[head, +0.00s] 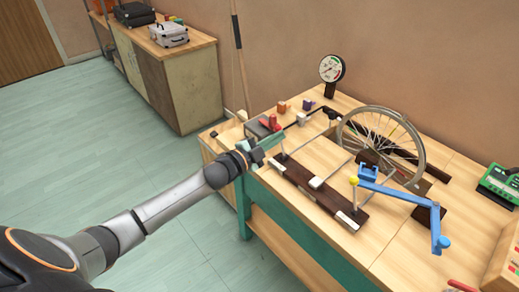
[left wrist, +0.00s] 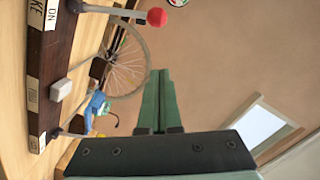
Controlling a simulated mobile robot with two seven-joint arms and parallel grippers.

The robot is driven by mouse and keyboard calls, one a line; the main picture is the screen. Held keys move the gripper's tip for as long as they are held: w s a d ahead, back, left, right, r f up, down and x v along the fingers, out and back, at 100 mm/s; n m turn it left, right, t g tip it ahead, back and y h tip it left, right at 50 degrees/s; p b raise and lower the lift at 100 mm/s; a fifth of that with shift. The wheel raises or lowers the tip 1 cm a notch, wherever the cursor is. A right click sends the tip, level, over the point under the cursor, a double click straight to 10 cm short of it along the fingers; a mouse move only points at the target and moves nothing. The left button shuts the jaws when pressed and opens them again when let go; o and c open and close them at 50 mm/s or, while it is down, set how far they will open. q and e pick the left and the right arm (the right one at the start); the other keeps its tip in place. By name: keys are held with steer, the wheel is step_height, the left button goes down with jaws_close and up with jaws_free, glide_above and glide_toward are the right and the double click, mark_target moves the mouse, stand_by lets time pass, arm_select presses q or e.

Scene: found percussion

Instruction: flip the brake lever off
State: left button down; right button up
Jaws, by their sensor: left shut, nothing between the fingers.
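The brake lever (left wrist: 112,11) is a grey rod with a red ball knob (left wrist: 157,17) in the left wrist view. It rises from a dark wooden board (left wrist: 57,62) whose partly cut-off label reads "KE" and "ON" beside the lever. In the head view the board (head: 313,196) lies along the bench's front edge, and a red knob (head: 275,123) shows just behind my fingers. My left gripper (head: 274,140) is shut and empty near the board's far left end. Its green fingers (left wrist: 157,98) are together, apart from the knob in the left wrist view. My right gripper is out of view.
A spoked wheel (head: 421,150) stands on the bench behind the board. A blue crank (head: 400,192) and a yellow knob (head: 353,181) stand at right. A dial gauge (head: 332,68) is at the back, a green device (head: 498,184) at far right. The floor at left is clear.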

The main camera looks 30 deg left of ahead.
arm_select(q)
steer(key=v, duration=0.7)
steer(key=shift+a, duration=0.25)
steer(key=shift+f, duration=0.15)
